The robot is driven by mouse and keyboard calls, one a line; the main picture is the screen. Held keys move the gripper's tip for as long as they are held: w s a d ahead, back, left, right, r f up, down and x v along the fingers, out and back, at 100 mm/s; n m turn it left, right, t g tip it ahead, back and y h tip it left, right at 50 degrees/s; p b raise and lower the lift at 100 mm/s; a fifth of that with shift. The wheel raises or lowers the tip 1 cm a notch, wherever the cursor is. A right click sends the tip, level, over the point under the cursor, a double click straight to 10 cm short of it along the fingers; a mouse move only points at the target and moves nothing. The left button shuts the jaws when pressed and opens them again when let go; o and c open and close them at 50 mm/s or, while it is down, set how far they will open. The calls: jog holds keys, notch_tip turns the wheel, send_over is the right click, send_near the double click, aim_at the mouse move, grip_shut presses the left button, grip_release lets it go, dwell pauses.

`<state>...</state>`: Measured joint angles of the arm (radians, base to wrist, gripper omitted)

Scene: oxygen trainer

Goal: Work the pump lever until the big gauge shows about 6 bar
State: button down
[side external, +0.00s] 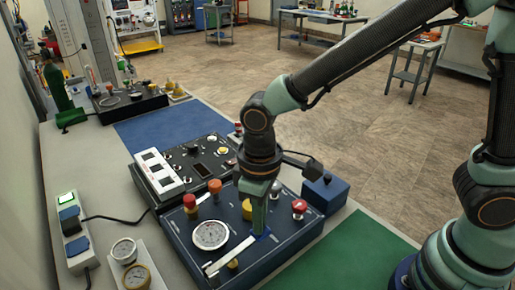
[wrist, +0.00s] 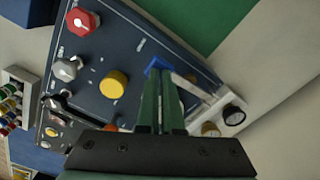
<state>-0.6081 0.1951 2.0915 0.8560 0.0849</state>
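The dark blue pump panel (side external: 290,239) lies on the bench, also seen in the wrist view (wrist: 122,60). The big round white gauge (side external: 211,235) is on its left part; its needle is too small to read. A pale flat lever (side external: 228,258) runs along the panel's front, with a blue end (side external: 266,232). In the wrist view the lever (wrist: 195,90) lies right of my fingers and its blue end (wrist: 157,65) is at their tips. My gripper (side external: 259,230) points down there, its green fingers (wrist: 159,75) nearly together. Contact with the blue end is unclear.
On the panel are a red knob (side external: 299,207), a yellow knob (wrist: 113,84) and an orange knob (side external: 214,186). A black control box (side external: 185,165) stands behind. Two small gauges (side external: 124,251) lie at left. A green mat (side external: 345,255) to the right is clear.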

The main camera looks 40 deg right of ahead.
jog(key=shift+f, duration=1.25)
jog(key=shift+r, duration=1.9)
jog(key=shift+f, duration=0.1)
